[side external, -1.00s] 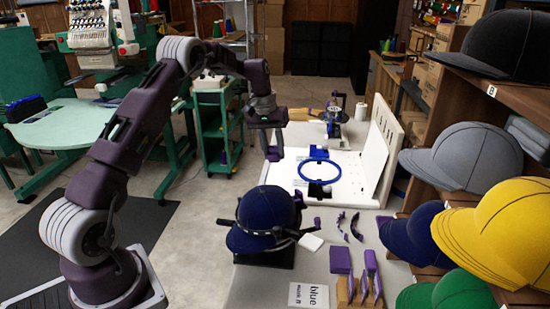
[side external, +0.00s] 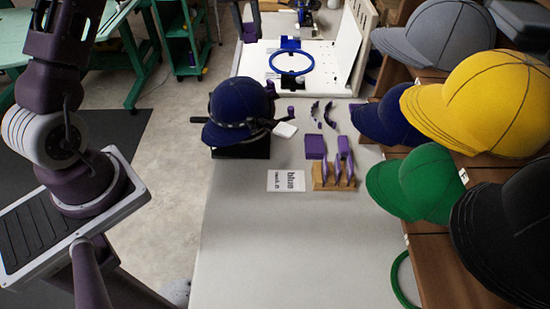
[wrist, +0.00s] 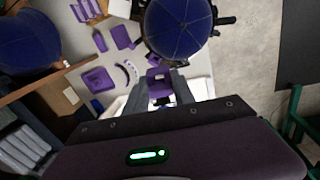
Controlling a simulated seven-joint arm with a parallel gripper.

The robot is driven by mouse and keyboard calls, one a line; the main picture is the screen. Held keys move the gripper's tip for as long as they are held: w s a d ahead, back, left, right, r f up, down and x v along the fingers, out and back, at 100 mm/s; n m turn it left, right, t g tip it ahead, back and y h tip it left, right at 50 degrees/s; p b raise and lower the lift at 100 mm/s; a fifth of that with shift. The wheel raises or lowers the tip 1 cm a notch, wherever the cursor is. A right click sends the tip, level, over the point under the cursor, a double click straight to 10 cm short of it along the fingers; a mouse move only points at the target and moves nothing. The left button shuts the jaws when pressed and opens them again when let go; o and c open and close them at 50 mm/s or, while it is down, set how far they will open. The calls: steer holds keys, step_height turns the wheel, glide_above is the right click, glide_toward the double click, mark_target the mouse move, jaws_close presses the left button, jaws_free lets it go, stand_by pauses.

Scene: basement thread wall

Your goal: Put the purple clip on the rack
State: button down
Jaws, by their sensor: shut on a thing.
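In the wrist view, a purple clip (wrist: 158,73) shows between the fingertips of my gripper (wrist: 162,88), which is shut on it. The fingers hide part of the clip. In the side view, my gripper (side external: 250,32) is at the top edge, above and left of the blue hoop, with most of the arm out of frame there. The wooden rack (side external: 321,186) stands on the near table with several purple clips upright in it. In the wrist view, those clips (wrist: 86,9) are at the top left, well away from my gripper.
A navy cap (side external: 237,104) sits on a black stand left of the rack. Thin dark-and-purple strips (side external: 329,115) lie behind. Shelved caps (side external: 420,180) crowd the right. The near tabletop (side external: 290,250) is clear.

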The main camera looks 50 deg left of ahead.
steer(key=s+d, duration=0.9)
steer(key=d, duration=0.4)
steer(key=n+y, duration=0.1)
glide_above(239, 211)
steer(key=shift+g, duration=0.4)
step_height(239, 211, down, 32)
steer(key=shift+d+f, duration=0.1)
steer(key=shift+f, duration=0.15)
steer(key=shift+s+f, duration=0.1)
steer(key=shift+f, duration=0.05)
steer(key=c, duration=1.1)
jaws_free()
steer(key=shift+o, duration=0.2)
